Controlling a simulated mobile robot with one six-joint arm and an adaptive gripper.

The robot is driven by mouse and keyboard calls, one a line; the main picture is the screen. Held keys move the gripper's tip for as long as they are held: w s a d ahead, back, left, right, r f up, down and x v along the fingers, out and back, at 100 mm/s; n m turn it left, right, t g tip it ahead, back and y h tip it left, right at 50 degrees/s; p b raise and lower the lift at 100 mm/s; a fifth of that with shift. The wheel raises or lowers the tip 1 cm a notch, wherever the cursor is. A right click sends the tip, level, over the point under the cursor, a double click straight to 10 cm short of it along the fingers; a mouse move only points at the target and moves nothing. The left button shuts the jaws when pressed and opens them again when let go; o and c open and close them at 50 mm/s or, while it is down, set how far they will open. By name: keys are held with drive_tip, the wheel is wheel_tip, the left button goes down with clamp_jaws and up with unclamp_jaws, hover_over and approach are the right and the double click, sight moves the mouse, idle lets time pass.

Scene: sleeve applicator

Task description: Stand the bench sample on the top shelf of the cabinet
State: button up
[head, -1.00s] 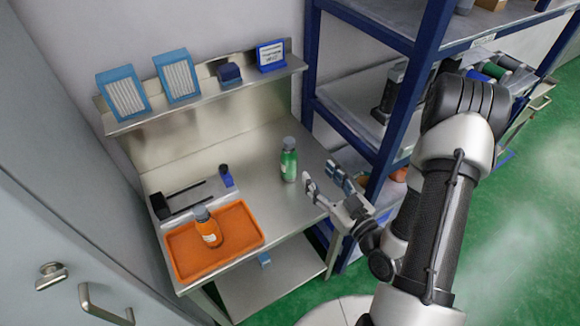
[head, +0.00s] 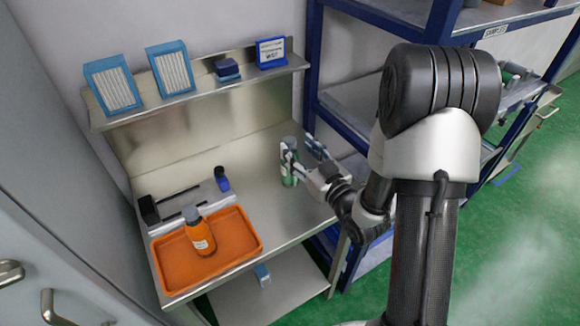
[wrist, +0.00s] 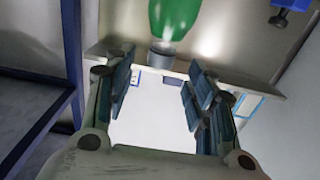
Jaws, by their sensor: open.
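A green bottle (head: 289,176) with a grey cap stands upright on the steel bench (head: 262,205), near its right side. An orange bottle (head: 199,236) stands in the orange tray (head: 180,284) on the same bench. My gripper (head: 304,152) is open beside the green bottle, with one finger partly covering it in the head view. In the wrist view, the green bottle (wrist: 174,16) and its cap lie ahead of my open, empty fingers (wrist: 160,82). I cannot tell whether the fingers touch it. A grey cabinet-like front (head: 45,190) with metal handles is at left; no shelf inside it shows.
A wall ledge above the bench holds two blue-framed filters (head: 112,88), a dark blue block (head: 227,70) and a blue-framed sign (head: 271,52). A blue shelving rack (head: 310,95) stands close right of the bench.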

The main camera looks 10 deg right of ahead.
sight(293, 144)
drive_tip(key=b+x, duration=0.1)
drive_tip(key=x, duration=0.4)
drive_tip(key=shift+f, duration=0.1)
drive_tip(key=shift+c, duration=0.4)
clamp_jaws()
